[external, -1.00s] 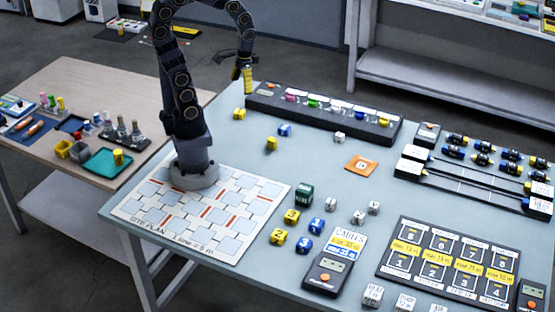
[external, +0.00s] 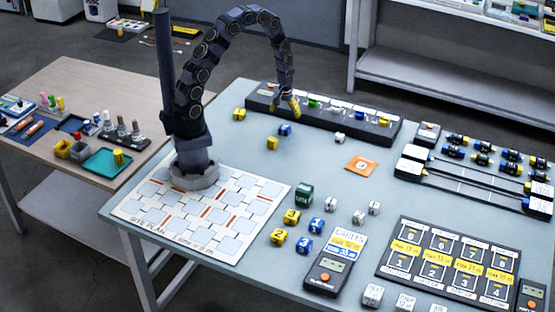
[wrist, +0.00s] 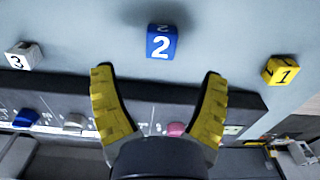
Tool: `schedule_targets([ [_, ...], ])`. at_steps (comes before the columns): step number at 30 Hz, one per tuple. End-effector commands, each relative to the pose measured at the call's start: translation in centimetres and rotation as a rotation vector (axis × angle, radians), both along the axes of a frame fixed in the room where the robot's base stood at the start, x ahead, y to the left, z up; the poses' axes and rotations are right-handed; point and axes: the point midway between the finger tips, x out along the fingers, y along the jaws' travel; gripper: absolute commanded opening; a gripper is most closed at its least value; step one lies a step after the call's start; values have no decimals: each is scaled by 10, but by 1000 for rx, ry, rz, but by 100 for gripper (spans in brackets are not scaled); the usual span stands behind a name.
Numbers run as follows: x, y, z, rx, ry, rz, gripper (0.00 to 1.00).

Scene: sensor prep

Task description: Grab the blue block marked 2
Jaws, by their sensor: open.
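The blue block marked 2 (wrist: 161,42) lies on the table in the wrist view, ahead of and between my open fingertips. In the external view the blue block (external: 285,130) sits in front of the long dark rack. My gripper (wrist: 158,85) is open and empty, its two yellow fingers spread apart. In the external view my gripper (external: 294,106) hangs over the rack, close to the block and slightly behind it. The block is not between the fingers.
The dark rack (external: 350,121) with several coloured pieces lies below my gripper. A white block marked 3 (wrist: 24,56) and a yellow block marked 1 (wrist: 281,71) flank the blue one. Another yellow block (external: 272,143) sits nearby.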

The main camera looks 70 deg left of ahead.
Motion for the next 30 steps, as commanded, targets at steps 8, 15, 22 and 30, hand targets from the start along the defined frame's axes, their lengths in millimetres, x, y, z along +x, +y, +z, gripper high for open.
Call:
schedule_targets([
  [8,-1,0,-26,-2,4,-1,75],
  [15,-3,0,-59,-4,9,-1,75],
  [22,-2,0,-72,-2,4,-2,75],
  [30,-1,0,-71,-1,3,-2,11],
])
